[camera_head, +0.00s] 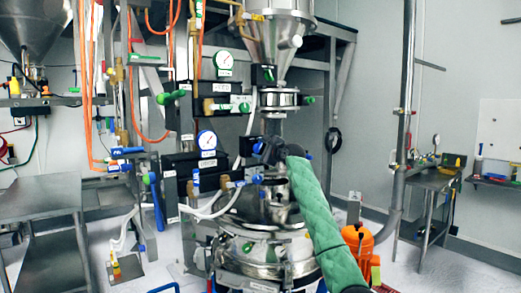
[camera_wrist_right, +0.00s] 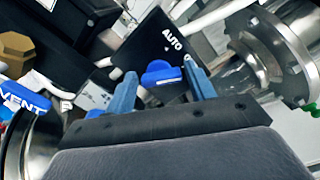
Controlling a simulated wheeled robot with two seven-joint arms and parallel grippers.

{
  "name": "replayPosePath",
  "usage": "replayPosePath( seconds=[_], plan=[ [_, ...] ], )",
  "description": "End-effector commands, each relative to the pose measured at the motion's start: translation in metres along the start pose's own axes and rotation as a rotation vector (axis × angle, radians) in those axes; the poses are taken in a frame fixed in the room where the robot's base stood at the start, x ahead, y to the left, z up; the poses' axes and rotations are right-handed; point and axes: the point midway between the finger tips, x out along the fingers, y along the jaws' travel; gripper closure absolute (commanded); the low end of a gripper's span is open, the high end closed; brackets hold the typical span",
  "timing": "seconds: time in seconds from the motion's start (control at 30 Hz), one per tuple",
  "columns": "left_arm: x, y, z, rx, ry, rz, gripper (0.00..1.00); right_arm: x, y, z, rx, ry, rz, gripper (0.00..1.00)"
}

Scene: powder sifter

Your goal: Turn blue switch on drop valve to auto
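The blue switch (camera_wrist_right: 162,73) shows in the right wrist view, on a black box with a white AUTO label (camera_wrist_right: 172,40). My right gripper (camera_wrist_right: 163,88) has its two blue fingers apart, one on each side of the switch as seen from the wrist. I cannot tell whether either finger touches it. In the head view my right gripper (camera_head: 262,149) is at the valve stack, at the end of the green-sleeved arm. The switch cannot be made out there behind the gripper. My left gripper is not in view.
A steel hopper (camera_head: 278,40) stands above and a steel sifter vessel (camera_head: 262,258) below. Gauges (camera_head: 207,140), hoses and black valve boxes crowd the left side. A blue VENT label (camera_wrist_right: 24,101) is close on the left in the wrist view. Open floor lies to the right.

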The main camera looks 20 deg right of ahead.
Motion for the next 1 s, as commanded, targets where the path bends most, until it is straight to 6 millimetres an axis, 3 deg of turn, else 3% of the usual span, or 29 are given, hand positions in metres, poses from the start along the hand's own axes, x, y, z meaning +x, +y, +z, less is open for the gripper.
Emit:
replayPosePath(
  seconds=[0.03, 0.17, 0.57, 1.0],
  plan=[
    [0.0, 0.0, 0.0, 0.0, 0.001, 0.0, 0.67, 0.0, 0.0, 0.0, 0.0, 0.0, 0.0, 0.56],
    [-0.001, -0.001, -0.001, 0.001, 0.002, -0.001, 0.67, 0.0, 0.0, 0.0, 0.0, 0.0, 0.0, 0.79],
    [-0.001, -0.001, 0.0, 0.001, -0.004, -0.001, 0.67, 0.0, 0.001, 0.0, -0.067, 0.0, 0.001, 0.79],
    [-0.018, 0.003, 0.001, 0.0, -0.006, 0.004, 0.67, 0.001, 0.004, 0.0, -0.422, 0.0, 0.002, 0.79]
  ],
)
